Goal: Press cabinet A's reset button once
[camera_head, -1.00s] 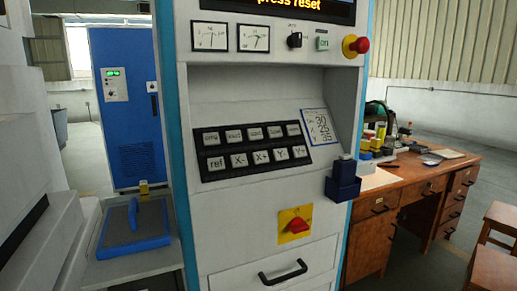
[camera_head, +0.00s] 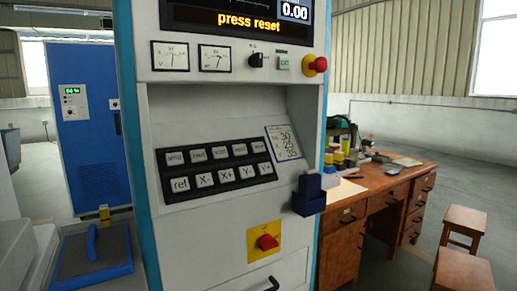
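A white control cabinet (camera_head: 215,93) with blue side edges stands close in front of me; I see no letter A on it. Its screen (camera_head: 240,20) reads "press reset" in orange. Below the screen are two dials, a black rotary switch (camera_head: 256,60), a small green-labelled button (camera_head: 283,62) and a red mushroom button (camera_head: 316,66) on a yellow collar. A black keypad (camera_head: 216,168) carries two rows of pale keys; the lower row reads "ref", X-, X+, Y-, Y+. The upper labels are too small to read surely, and I cannot tell a reset button. My gripper is not in view.
A red switch on a yellow plate (camera_head: 265,241) is below the keypad. A dark blue holder (camera_head: 309,195) juts out at the cabinet's right edge. A wooden desk (camera_head: 385,195) and stools (camera_head: 463,225) stand right, a blue cabinet (camera_head: 92,120) behind left. Open floor lies at far right.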

